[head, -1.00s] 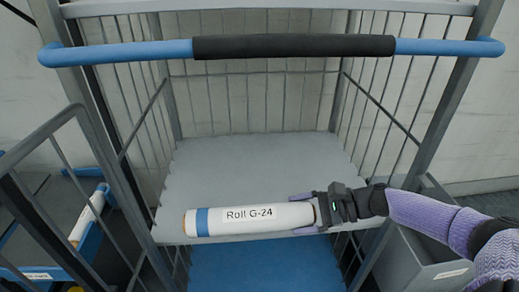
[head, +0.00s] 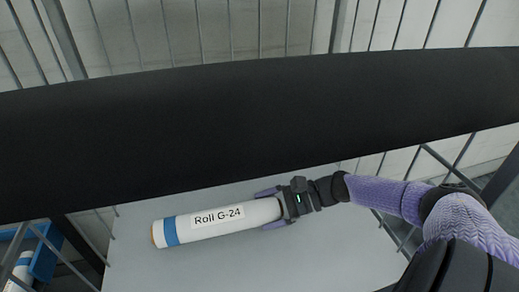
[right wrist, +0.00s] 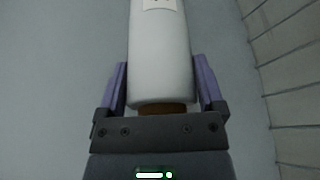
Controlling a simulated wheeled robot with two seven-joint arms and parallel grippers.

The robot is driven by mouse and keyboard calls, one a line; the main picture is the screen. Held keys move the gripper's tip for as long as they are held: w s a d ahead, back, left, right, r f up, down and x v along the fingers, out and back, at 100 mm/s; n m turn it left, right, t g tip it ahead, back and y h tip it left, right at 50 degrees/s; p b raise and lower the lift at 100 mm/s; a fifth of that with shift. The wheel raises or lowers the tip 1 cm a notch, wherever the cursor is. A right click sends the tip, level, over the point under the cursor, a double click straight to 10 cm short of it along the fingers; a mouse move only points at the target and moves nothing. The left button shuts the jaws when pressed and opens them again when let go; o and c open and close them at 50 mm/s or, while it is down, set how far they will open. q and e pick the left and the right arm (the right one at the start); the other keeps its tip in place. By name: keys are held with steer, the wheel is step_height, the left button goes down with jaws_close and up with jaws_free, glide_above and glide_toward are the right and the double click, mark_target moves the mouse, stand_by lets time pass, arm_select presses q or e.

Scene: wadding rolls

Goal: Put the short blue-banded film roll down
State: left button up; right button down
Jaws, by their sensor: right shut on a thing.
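The short film roll (head: 196,227) is white with a blue band near its left end and a label reading "Roll G-24". It lies level over the grey shelf (head: 330,255) of a wire-sided trolley; I cannot tell whether it touches the shelf. My right gripper (head: 273,207) is shut on the roll's right end, a finger on each side. In the right wrist view, the roll (right wrist: 160,60) extends straight out from between the purple fingers (right wrist: 161,90), its brown core end near the palm. My left gripper is not in view.
A thick black handle grip (head: 260,125) crosses the head view close to the camera, above the roll. Wire side bars (head: 410,230) stand at the right. A blue-edged rack with another white roll (head: 20,270) is at the lower left. The shelf around the roll is bare.

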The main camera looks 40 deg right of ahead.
mark_target(268, 231)
step_height(268, 231, down, 5)
steer(key=b, duration=0.2)
steer(key=shift+b, duration=0.35)
steer(key=shift+r, duration=0.25)
steer(key=shift+c, duration=0.8)
jaws_free()
steer(key=shift+o, duration=0.8)
steer(key=shift+s+d+r+p, duration=0.2)
steer(key=shift+d+p, duration=0.1)
steer(key=shift+p, duration=0.2)
steer(key=p+v, duration=0.2)
steer(key=v, duration=0.4)
steer(key=shift+d, duration=0.1)
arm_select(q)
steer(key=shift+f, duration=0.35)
arm_select(e)
steer(key=shift+s+d, duration=0.15)
steer(key=shift+s, duration=0.1)
